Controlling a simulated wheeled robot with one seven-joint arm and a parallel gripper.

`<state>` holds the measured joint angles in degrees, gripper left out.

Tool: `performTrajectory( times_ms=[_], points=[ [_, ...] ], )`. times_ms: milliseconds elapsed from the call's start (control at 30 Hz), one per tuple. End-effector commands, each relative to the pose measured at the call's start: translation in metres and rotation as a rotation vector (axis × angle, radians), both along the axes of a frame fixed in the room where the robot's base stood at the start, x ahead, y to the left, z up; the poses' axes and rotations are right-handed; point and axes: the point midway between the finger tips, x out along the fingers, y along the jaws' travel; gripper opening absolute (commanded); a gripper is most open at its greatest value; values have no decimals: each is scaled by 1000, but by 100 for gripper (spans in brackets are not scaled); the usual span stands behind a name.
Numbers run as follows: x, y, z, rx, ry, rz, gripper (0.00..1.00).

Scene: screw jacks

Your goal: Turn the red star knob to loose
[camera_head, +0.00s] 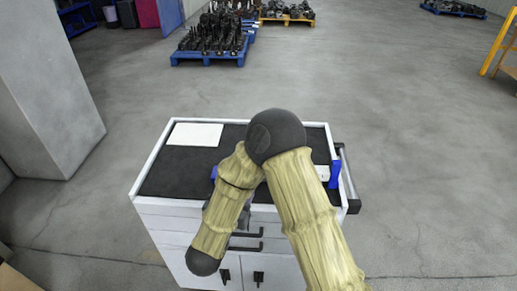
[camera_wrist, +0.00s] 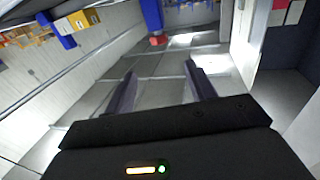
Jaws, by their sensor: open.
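In the wrist view a small red piece (camera_wrist: 157,41) sits at the end of a blue post (camera_wrist: 152,14), beyond my fingertips. It is too small to tell whether it is star-shaped or how it is turned. In the head view a blue part (camera_head: 335,174) stands at the right edge of the cart top; no red knob shows there, and my arm covers the middle of the top. My gripper (camera_wrist: 160,70) is open, with two dark fingers apart and nothing between them.
The white cart (camera_head: 150,208) has a black top and drawers with dark handles. A white sheet or plate (camera_head: 195,134) lies at its back left. A grey pillar (camera_head: 45,90) stands at left. Loaded blue pallets (camera_head: 207,59) are far behind.

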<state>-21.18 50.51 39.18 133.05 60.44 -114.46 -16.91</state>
Motion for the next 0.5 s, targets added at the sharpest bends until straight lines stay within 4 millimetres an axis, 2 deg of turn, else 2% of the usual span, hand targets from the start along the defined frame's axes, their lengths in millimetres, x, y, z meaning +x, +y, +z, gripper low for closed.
performTrajectory(
  times_ms=[267, 500],
  points=[
    [6, -2, 1, 2, 0, 0, 55],
    [34, -12, 2, 3, 1, -5, 55]
  ],
)
